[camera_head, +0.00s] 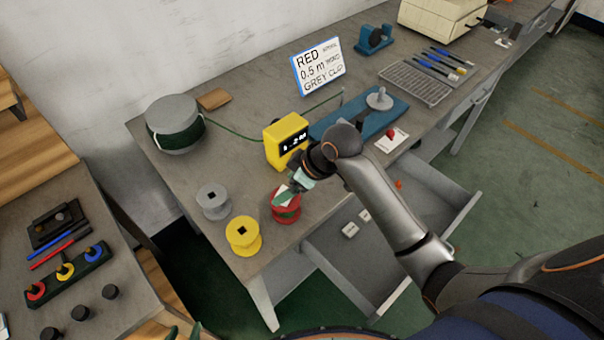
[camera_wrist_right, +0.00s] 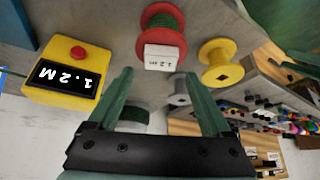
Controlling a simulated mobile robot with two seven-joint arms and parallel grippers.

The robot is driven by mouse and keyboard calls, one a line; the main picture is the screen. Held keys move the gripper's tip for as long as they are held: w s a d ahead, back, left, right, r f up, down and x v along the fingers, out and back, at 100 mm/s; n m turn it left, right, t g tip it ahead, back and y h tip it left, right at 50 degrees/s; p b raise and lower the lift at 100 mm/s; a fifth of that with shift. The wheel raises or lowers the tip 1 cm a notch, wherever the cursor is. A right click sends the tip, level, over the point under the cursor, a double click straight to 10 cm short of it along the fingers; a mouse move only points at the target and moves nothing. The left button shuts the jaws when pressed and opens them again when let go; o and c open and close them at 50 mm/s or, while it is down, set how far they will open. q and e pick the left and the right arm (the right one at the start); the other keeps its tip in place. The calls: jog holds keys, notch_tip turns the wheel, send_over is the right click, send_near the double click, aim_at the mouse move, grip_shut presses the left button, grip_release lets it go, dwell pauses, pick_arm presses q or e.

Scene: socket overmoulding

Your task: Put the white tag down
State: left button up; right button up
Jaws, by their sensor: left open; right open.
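The white tag (camera_wrist_right: 160,58) with a printed length is against the red spool (camera_wrist_right: 163,28) wound with green wire, in the right wrist view. In the head view the tag (camera_head: 283,196) shows small and pale at the red spool (camera_head: 286,212), partly hidden by my right gripper. My right gripper (camera_wrist_right: 158,78) is open, its green fingers spread to either side of the tag with the tag just beyond the tips; the exact contact is unclear. In the head view my right gripper (camera_head: 292,192) is over the red spool. My left gripper (camera_head: 185,332) is open and empty at the bottom edge, mostly cut off.
A yellow spool (camera_head: 243,236) and a grey spool (camera_head: 212,202) stand beside the red one. The yellow length meter (camera_head: 285,141) and a blue fixture (camera_head: 340,118) are behind my right gripper. An open drawer (camera_head: 345,255) juts out below the bench front.

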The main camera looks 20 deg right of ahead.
jog(key=v, duration=1.1)
jog(key=shift+s+d+r, duration=0.2)
jog(key=shift+r, duration=0.05)
jog(key=shift+s, duration=0.1)
